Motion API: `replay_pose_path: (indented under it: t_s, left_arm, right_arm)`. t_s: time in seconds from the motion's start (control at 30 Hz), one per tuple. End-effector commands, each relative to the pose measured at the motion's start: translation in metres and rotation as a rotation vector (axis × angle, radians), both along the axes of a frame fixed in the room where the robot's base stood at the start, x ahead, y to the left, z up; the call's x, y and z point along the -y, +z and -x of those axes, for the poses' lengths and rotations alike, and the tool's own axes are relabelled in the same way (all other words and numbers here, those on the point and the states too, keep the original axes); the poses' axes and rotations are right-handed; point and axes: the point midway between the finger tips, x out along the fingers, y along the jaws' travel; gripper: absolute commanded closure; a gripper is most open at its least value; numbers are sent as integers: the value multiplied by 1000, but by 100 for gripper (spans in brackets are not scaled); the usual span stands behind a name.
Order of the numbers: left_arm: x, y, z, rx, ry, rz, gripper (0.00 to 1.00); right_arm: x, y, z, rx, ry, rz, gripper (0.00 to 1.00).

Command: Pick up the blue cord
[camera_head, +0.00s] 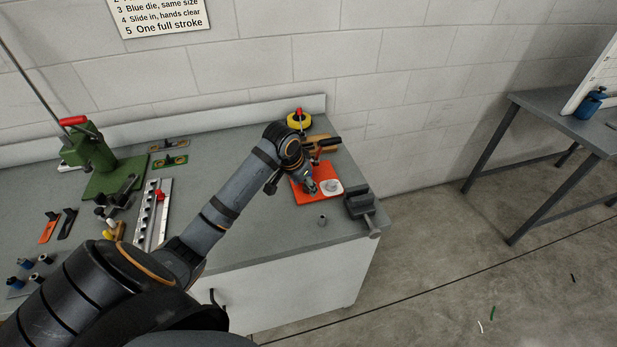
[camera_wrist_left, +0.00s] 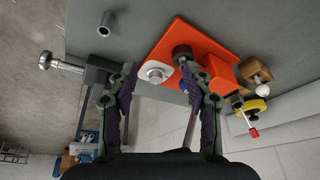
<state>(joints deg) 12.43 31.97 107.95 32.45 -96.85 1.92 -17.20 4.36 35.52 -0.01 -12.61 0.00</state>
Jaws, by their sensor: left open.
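I cannot make out a blue cord for certain. In the left wrist view a small blue bit (camera_wrist_left: 184,86) shows beside the right finger, mostly hidden by it; I cannot tell whether it is the cord. My left gripper (camera_head: 311,186) is over the orange-red plate (camera_head: 303,197) at the bench's right end. In the left wrist view the gripper (camera_wrist_left: 156,70) is open, its fingers apart, with a round knob on a white pad (camera_wrist_left: 158,72) showing between them. The plate also shows there (camera_wrist_left: 203,38). My right gripper is not in view.
A grey vise (camera_head: 360,202) stands right of the plate and a small metal cylinder (camera_head: 322,220) in front. A yellow tape roll (camera_head: 293,121) and a wooden-handled tool (camera_head: 322,143) lie behind. A green press (camera_head: 95,158) stands left. The bench front between is fairly clear.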

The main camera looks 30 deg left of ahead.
Motion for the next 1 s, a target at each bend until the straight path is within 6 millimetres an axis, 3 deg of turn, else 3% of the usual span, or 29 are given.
replay_pose_path:
  t_s: [0.03, 0.1, 0.2, 0.3, 0.6, 0.87, 1.0]
  left_arm:
    - [-16, 20, -14, 12, 18, 5, 50]
    - [-30, 39, -26, 21, 36, 22, 50]
    - [-40, 54, -34, 27, 48, 37, 50]
    - [-42, 56, -35, 28, 51, 41, 50]
    - [-39, 16, -51, 27, 51, 44, 50]
    - [-39, 4, -55, 27, 50, 41, 50]
    - [-36, -18, -61, 23, 51, 44, 50]
  right_arm:
    - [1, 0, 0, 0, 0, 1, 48]
    - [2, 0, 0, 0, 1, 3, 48]
    - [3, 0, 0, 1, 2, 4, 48]
    - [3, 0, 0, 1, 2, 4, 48]
    - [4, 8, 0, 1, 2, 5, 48]
    - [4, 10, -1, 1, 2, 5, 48]
    - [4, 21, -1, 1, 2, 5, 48]
